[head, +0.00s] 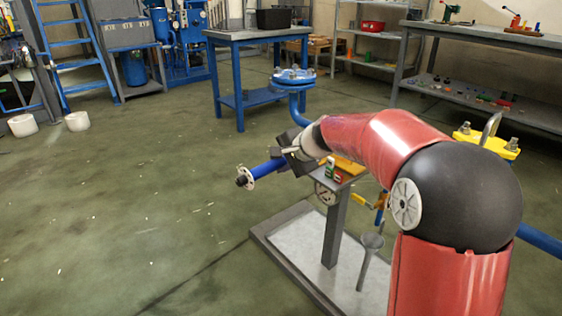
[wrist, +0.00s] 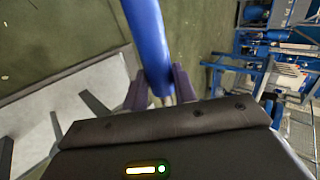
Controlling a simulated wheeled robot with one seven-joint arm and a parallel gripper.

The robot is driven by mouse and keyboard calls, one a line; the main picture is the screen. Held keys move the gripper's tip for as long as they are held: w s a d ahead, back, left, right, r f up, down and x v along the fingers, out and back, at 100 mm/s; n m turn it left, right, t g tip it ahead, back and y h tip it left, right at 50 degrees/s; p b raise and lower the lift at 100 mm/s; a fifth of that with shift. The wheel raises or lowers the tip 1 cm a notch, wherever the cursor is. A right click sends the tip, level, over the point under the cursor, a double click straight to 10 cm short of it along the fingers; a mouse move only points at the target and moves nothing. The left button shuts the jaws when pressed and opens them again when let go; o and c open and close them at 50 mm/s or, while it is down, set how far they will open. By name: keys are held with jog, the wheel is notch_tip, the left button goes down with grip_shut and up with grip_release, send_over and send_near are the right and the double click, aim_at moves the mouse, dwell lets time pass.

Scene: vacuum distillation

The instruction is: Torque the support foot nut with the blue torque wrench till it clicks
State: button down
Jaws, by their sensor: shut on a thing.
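The blue torque wrench (head: 266,169) is a blue bar with a pale disc and a dark tip at its left end. My gripper (head: 288,153) is shut on it and holds it out to the left, above the floor. In the wrist view the blue bar (wrist: 148,40) runs up and away from between the two dark fingers of my gripper (wrist: 157,92). The part of the wrench inside the jaws is hidden. I cannot make out the support foot nut in either view.
A grey post (head: 334,232) stands on a grey-rimmed tray (head: 283,262) below my arm. A blue pipe with a flange (head: 294,76) rises behind the wrench. A blue table (head: 228,37) and a grey bench (head: 470,36) stand behind. Open floor lies to the left.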

jog(key=shift+f+b, duration=0.9)
jog(key=shift+f, duration=0.05)
dwell(0.5)
jog(key=s+d+n+g+y+p, duration=0.3)
jog(key=d+n+g+p, duration=0.5)
jog(key=d+n, duration=0.4)
jog(key=s+d+g, duration=0.1)
jog(key=d, duration=0.4)
jog(key=shift+s+d+f+n+g+p, duration=0.2)
jog(key=shift+d+n+g+p, duration=0.1)
jog(key=shift+p, duration=0.1)
